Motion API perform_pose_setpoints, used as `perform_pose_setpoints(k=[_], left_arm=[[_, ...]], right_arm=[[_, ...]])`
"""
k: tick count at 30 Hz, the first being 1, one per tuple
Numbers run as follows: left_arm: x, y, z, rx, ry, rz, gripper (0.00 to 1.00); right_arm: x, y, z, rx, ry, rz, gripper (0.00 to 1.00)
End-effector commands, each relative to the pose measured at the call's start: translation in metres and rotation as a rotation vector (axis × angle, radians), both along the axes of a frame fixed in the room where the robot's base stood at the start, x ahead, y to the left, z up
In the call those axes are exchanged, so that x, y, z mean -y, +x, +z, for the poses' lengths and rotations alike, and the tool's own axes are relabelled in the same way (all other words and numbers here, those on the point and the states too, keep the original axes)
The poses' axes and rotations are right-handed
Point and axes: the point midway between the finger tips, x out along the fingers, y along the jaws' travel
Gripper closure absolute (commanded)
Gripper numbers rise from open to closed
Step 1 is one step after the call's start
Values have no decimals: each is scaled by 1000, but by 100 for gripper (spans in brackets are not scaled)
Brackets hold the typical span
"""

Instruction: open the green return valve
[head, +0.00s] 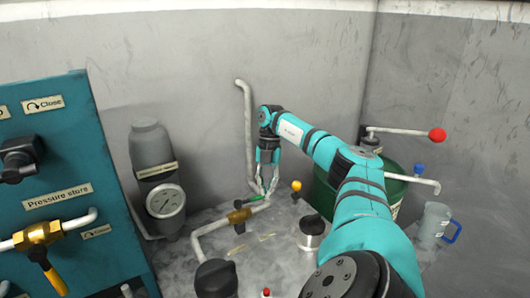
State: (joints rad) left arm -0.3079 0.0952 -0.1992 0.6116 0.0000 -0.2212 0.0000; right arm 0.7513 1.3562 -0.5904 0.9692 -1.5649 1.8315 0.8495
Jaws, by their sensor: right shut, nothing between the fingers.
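The green return valve shows as a brass body (239,216) on a pale pipe, with a short green handle (255,197) reaching up and to the right. My right gripper (268,190) points down at the handle's right end. It is shut with nothing between its fingers, and its tips are beside or touching the handle; I cannot tell which. The fingers partly cover the pipe behind them. My left gripper is not in view.
A teal panel (60,130) with a yellow-handled brass valve (40,235) stands at left. A grey cylinder (150,148) with a gauge (166,200) is beside it. A green drum (395,190), a red-knobbed lever (437,134) and a clear jug (434,222) are at right.

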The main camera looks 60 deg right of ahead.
Motion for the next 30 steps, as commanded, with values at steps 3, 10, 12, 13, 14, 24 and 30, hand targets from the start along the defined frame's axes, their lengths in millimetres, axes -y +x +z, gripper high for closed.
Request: perform_pose_setpoints(k=[3, 10, 12, 13, 14, 24, 30], left_arm=[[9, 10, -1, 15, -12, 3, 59], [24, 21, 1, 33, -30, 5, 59], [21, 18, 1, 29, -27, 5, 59], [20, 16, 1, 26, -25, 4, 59], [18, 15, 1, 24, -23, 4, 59], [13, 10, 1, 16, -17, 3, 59], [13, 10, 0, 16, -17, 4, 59]], right_arm=[[3, 7, 19, 7, 3, 0, 100], [7, 10, 38, 1, 1, 0, 100], [7, 11, 40, 0, 0, 0, 100], [7, 11, 41, 0, 0, 0, 100], [7, 11, 41, 0, 0, 0, 100], [7, 11, 41, -1, 0, 0, 100], [7, 11, 41, -1, 0, 0, 100]])
